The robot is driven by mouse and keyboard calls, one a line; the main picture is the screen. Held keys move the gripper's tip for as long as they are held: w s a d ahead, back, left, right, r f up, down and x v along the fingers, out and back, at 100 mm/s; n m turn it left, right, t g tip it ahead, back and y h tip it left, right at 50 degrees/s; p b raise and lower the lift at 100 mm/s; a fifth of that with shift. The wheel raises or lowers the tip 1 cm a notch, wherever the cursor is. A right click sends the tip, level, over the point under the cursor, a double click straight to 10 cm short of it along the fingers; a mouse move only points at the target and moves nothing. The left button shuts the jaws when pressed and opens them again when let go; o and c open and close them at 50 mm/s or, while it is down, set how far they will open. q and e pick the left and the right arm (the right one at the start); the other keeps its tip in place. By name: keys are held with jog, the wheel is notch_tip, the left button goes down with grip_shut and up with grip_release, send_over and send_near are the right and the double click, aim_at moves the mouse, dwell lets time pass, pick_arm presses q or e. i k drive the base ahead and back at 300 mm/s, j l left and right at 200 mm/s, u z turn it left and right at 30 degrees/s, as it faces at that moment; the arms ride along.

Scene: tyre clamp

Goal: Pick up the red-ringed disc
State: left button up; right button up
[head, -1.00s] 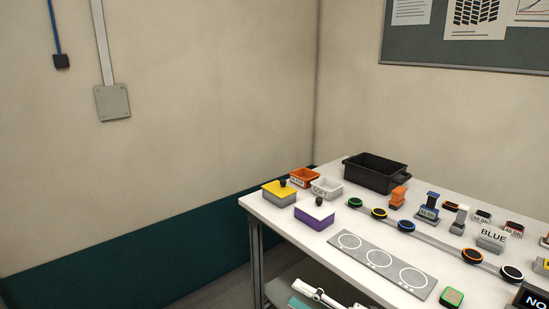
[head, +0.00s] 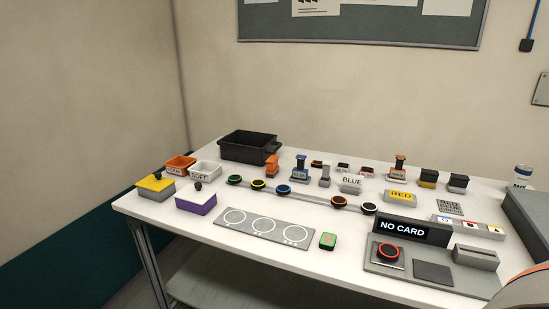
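The red-ringed disc (head: 388,253) is black with a red ring. It sits on the grey panel (head: 383,269) at the front right of the table, just in front of the "NO CARD" display (head: 411,231). Neither of my grippers is in view, and nothing is touching the disc.
A row of ringed discs, including a blue one (head: 284,190), lies on a strip behind a grey plate with white circles (head: 263,229). A green-topped block (head: 328,241) lies left of the panel. A black bin (head: 249,146) stands at the back left.

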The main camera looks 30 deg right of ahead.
aim_at(388, 252)
jog(key=z, duration=1.75)
